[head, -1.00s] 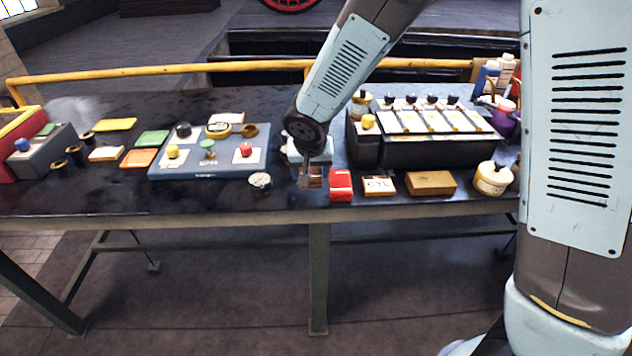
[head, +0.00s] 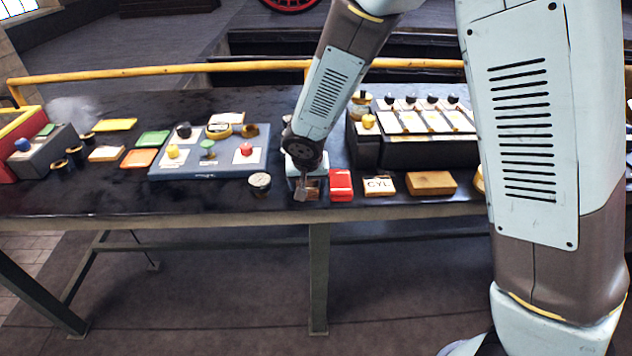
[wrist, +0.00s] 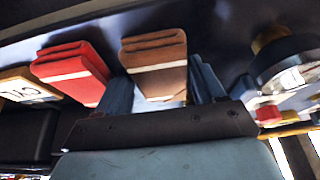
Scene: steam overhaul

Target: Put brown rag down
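The brown rag (wrist: 155,65) is a folded block with a pale band, seen between the two fingers of my gripper (wrist: 162,90) in the wrist view. The fingers lie along its two sides, and my gripper is shut on it. In the head view the brown rag (head: 313,188) is at the front of the bench, just left of the red rag (head: 341,185), partly hidden by my gripper (head: 306,188). It is at or very close to the bench top; I cannot tell whether it touches. The red rag also shows in the wrist view (wrist: 72,68).
A round dark-sided tin (head: 260,183) stands left of my gripper. A blue-grey board (head: 205,165) with coloured knobs lies behind it. Right of the red rag are a CYL block (head: 379,185) and a tan block (head: 431,183). A black rack (head: 415,150) stands behind them.

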